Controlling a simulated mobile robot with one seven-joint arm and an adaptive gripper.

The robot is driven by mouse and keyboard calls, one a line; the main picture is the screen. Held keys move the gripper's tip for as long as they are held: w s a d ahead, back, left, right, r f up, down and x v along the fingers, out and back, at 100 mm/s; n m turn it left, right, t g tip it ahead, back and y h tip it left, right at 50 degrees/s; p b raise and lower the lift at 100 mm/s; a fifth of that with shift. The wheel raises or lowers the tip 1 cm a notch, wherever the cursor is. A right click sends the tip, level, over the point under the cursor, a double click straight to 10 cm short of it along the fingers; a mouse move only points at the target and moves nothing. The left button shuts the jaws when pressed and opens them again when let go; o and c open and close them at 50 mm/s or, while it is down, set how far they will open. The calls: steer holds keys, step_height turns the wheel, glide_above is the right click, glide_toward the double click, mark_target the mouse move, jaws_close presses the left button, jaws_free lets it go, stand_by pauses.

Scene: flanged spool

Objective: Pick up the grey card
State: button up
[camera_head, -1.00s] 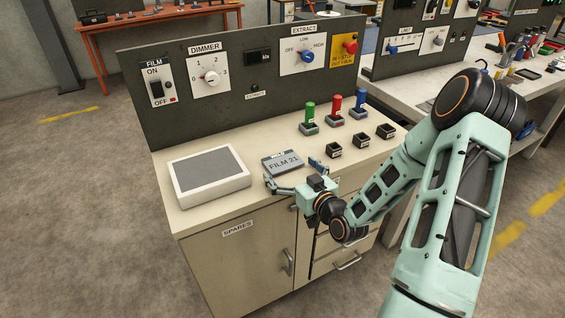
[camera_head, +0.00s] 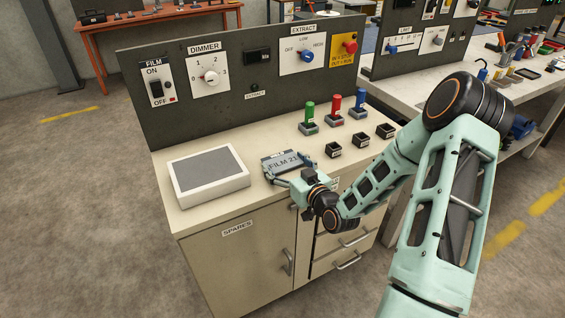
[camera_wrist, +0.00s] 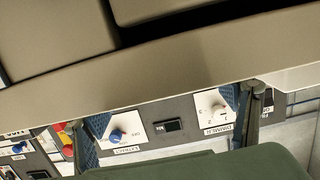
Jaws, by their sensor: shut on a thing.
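The grey card (camera_head: 282,161), marked FILM 21, is at the middle of the bench top in the head view, right of the white-framed panel. My gripper (camera_head: 290,170) reaches it from the front right. One finger is at its left side and the other at its right, and the jaws are shut on it. The card looks low over the bench; whether it touches the top cannot be told. The wrist view shows the two fingers (camera_wrist: 168,120) wide apart; the card cannot be made out clearly there.
A white-framed grey panel (camera_head: 209,174) lies left of the card. Small black boxes (camera_head: 334,150) and coloured-handled levers (camera_head: 335,111) stand to the right and behind. An upright control board (camera_head: 230,100) closes the back. The bench's front edge is close to my gripper.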

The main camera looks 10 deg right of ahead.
mark_target(285, 163)
steer(key=shift+r, duration=0.1)
steer(key=shift+r, duration=0.45)
step_height(285, 163, up, 2)
steer(key=shift+r+p, duration=0.1)
steer(key=shift+p, duration=0.2)
steer(key=s+d+r+p, duration=0.2)
steer(key=s+r+p, duration=0.3)
steer(key=s, duration=0.2)
steer(key=s+d+r+p, duration=0.3)
steer(key=s+r+p, duration=0.2)
steer(key=s, duration=0.1)
steer(key=shift+a+r+n+g+y+p, duration=0.15)
steer(key=shift+a+n+y, duration=0.25)
steer(key=shift+a, duration=0.45)
steer(key=shift+a+f+n+g+y+p, duration=0.1)
steer(key=shift+a+n+g+y, duration=0.2)
steer(key=shift+a+y, duration=0.4)
steer(key=shift+a+r+n+g+y+p, duration=0.15)
steer(key=shift+a+n+y, duration=0.2)
steer(key=shift+a, duration=0.65)
